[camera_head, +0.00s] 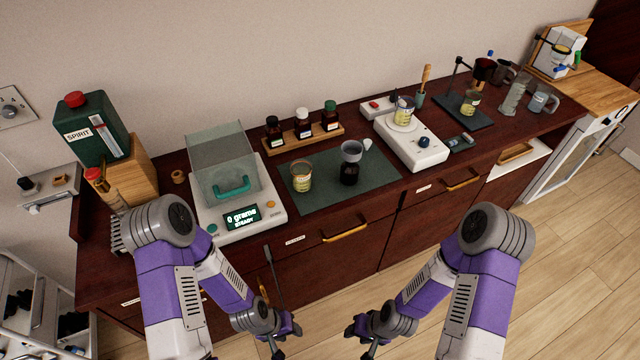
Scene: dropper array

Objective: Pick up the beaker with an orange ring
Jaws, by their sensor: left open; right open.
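Several small beakers with yellowish labels or bands stand on the counter. One beaker (301,178) is on the green mat (322,198) and looks orange-brown near its rim. Another beaker (404,111) is on the white hot plate (418,143), and a third beaker (470,102) is on the dark stand base (463,113). The bands are too small to tell for certain which one is an orange ring. My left gripper (283,341) and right gripper (360,341) are open and empty, in front of the counter and apart from all beakers.
A dark flask with a funnel (350,165) stands right of the mat's beaker. A scale with a clear hood (224,165) is at left. Three bottles (303,124) stand in a wooden rack behind. Glass vessels (514,97) stand at right. The mat's front is clear.

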